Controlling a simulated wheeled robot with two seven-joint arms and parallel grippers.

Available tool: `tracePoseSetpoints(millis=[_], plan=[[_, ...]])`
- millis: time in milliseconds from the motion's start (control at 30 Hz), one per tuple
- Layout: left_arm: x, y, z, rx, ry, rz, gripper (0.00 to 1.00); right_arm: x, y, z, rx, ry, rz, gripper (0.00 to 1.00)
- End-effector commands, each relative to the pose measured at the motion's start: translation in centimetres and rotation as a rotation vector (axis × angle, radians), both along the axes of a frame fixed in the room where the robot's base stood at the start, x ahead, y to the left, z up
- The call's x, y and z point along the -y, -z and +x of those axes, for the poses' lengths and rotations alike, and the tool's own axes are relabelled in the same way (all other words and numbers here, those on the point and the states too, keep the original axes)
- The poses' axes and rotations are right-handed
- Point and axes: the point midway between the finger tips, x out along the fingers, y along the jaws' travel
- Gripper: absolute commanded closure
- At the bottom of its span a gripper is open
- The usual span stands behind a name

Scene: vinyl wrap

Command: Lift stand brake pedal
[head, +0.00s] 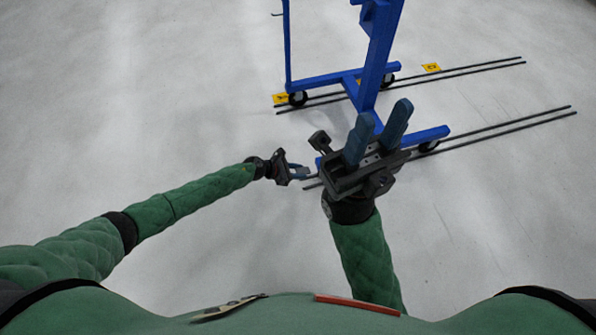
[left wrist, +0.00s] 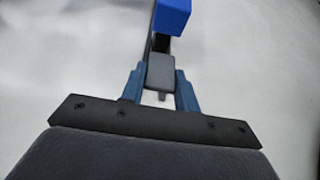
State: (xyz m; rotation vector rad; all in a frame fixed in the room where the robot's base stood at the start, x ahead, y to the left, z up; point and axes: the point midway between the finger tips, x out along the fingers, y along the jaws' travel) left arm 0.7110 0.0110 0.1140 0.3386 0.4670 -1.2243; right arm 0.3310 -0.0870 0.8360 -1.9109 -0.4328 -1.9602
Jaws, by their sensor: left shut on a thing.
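The blue stand (head: 377,60) stands on wheels on the pale floor. In the left wrist view a grey brake pedal (left wrist: 160,72) lies between the blue fingers of my left gripper (left wrist: 160,98), in front of a blue beam end of the stand (left wrist: 172,16). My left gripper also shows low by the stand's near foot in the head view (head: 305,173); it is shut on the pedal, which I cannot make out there. My right gripper (head: 378,125) is raised nearer the camera, its two blue fingers apart with nothing between them, and it covers part of the stand's near foot.
Two pairs of dark rails (head: 500,124) run along the floor under the stand's wheels (head: 298,98). Yellow markers (head: 431,68) lie by the far rails. The floor to the left and at the right front is clear.

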Motion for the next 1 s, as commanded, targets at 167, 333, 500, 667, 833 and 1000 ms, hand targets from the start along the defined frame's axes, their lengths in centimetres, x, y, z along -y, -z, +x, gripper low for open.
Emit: tracePoseSetpoints(millis=[167, 333, 500, 667, 833, 1000], plan=[[-0.1, 0.0, 0.0, 0.0, -0.001, 0.0, 0.47, 0.0, 0.0, 0.0, 0.0, 0.0, 0.0, 0.64], [0.0, 0.0, 0.0, 0.0, 0.0, 0.0, 0.47, 0.0, 0.0, 0.0, -0.001, 0.0, 0.0, 0.64], [-0.6, -0.4, -0.1, 0.0, -0.001, 0.001, 0.47, 0.0, -0.3, 0.0, 0.0, -0.001, 0.001, 0.64], [-2.4, -1.6, -0.7, 0.0, -0.001, 0.001, 0.47, 0.1, -0.9, 0.0, 0.002, -0.004, 0.007, 0.64], [-4.5, -2.9, -1.5, 0.0, 0.0, 0.001, 0.47, 0.2, -1.5, 0.0, 0.008, 0.002, 0.01, 0.64], [-6.0, -3.7, -1.9, 0.0, -0.001, 0.001, 0.47, 0.4, -1.6, -0.1, 0.002, 0.013, 0.01, 0.64]])
